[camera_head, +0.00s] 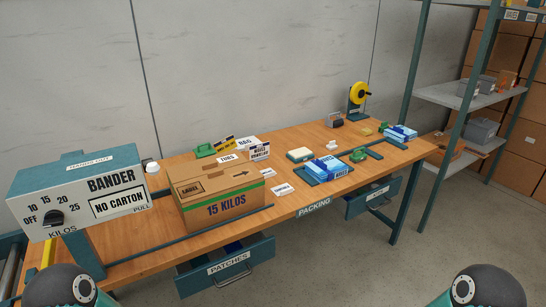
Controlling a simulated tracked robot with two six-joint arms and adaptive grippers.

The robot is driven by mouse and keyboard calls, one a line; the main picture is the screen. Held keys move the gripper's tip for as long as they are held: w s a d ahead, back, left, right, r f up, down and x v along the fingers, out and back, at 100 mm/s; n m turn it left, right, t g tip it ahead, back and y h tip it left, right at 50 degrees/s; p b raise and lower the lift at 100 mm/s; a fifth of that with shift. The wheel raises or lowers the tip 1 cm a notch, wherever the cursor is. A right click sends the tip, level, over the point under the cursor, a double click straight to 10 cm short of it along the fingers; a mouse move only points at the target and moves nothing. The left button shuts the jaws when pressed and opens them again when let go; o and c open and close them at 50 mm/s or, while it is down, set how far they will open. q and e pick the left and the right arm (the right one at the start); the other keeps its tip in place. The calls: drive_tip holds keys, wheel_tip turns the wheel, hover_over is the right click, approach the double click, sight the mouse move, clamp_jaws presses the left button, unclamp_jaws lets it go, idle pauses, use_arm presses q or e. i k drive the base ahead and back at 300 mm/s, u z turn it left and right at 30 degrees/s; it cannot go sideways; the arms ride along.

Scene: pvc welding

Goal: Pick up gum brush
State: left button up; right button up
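I cannot make out a gum brush for certain on the wooden packing bench (300,205). Small items that are hard to tell apart stand on it: a green one (358,155) right of the blue-and-white pack, another green one (205,151) behind the carton, and a small white one (331,144). Only rounded dark links of my two arms show, at the bottom left and bottom right corners. Neither gripper is in view, so I cannot see whether they are open or shut.
A large carton (222,208) marked 15 KILOS and the BANDER box (80,190) fill the left. A blue-and-white pack (327,167) lies mid-bench; a yellow reel (359,92) stands behind. The PATCHES drawer (228,264) and another drawer (374,197) stick out. Shelving (475,95) stands right.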

sight(360, 156)
drive_tip(key=z, duration=0.05)
drive_tip(key=k, duration=0.85)
drive_tip(key=u, duration=0.2)
drive_tip(key=i, duration=0.85)
drive_tip(key=z, duration=0.15)
drive_tip(key=k, duration=0.55)
drive_tip(key=z, duration=0.35)
drive_tip(key=i, duration=0.95)
drive_tip(key=u, duration=0.4)
